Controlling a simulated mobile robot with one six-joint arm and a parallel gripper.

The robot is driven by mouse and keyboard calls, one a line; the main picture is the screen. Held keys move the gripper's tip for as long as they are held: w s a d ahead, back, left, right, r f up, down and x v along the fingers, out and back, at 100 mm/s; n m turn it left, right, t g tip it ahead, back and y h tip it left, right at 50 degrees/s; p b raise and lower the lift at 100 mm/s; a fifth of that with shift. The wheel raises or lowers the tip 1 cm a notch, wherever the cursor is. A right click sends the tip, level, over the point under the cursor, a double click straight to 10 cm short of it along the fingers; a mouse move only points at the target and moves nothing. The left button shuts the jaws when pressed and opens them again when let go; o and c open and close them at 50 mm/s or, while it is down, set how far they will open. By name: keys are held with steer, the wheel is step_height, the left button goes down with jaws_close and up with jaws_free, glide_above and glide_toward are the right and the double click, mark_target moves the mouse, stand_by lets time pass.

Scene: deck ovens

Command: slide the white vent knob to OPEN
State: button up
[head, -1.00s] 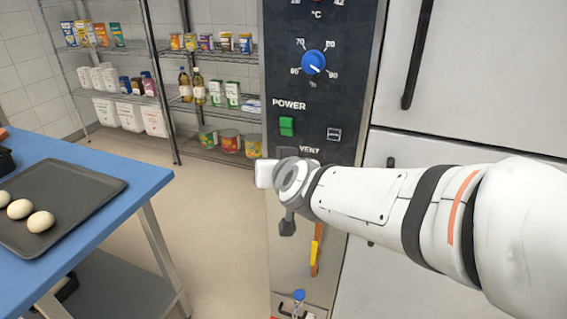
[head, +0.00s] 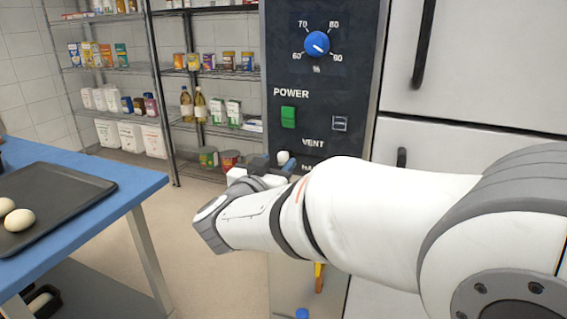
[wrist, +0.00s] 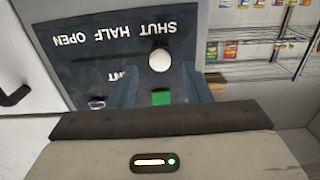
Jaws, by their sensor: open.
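The white vent knob (head: 283,158) is at the left end of its row on the dark oven panel, below the VENT label. In the wrist view the picture is upside down, and the round knob (wrist: 159,60) sits by the word SHUT, with HALF (wrist: 118,31) and OPEN (wrist: 72,40) further left. My gripper (head: 274,164) is close to the panel at the knob. In the wrist view its two fingers are apart, and the knob shows between their tips (wrist: 160,72). I cannot tell whether they touch it. The slot is partly hidden by my arm in the head view.
A green power switch (head: 288,117) and a small dark switch (head: 340,123) sit above the knob, under a blue dial (head: 317,44). A blue table (head: 140,186) with a tray of dough balls stands left. Shelves (head: 215,130) stand behind.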

mark_target(284, 155)
steer(key=shift+x, duration=1.45)
steer(key=shift+c, duration=0.3)
jaws_close()
